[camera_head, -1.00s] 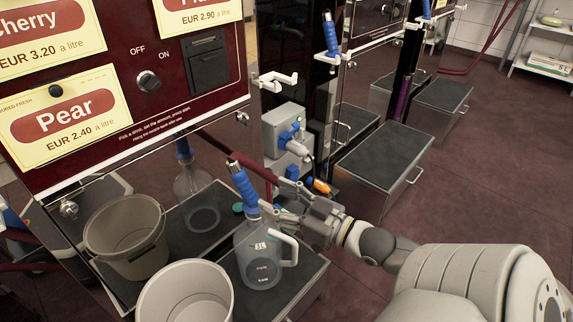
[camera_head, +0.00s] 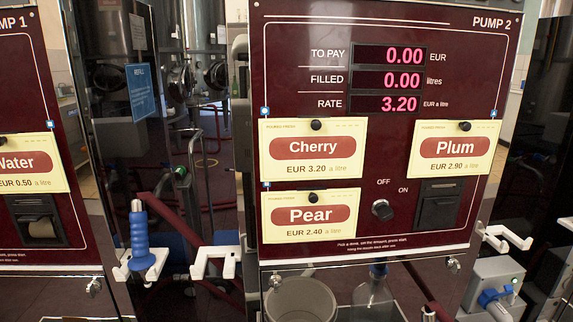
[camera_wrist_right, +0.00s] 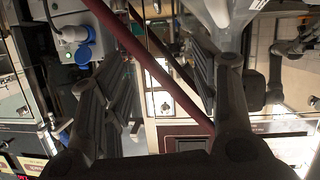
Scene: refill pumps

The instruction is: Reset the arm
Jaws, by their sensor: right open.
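My right gripper (camera_wrist_right: 160,75) shows in the right wrist view, with its two dark fingers spread wide apart. I see nothing held between them; a dark red hose (camera_wrist_right: 150,60) crosses the view behind the gap. A pale, smooth object (camera_wrist_right: 215,14) is at the top by the right finger, cut off by the frame, and I cannot tell whether it touches the finger. Neither gripper shows in the head view. My left gripper is in no current view.
The Pump 2 panel (camera_head: 345,90) fills the middle of the head view. A grey bucket (camera_head: 300,300) and a clear jug (camera_head: 372,295) stand below it. A blue-handled nozzle (camera_head: 140,240) hangs at left beside an empty white holder (camera_head: 215,262). A grey socket box (camera_head: 495,275) is at right.

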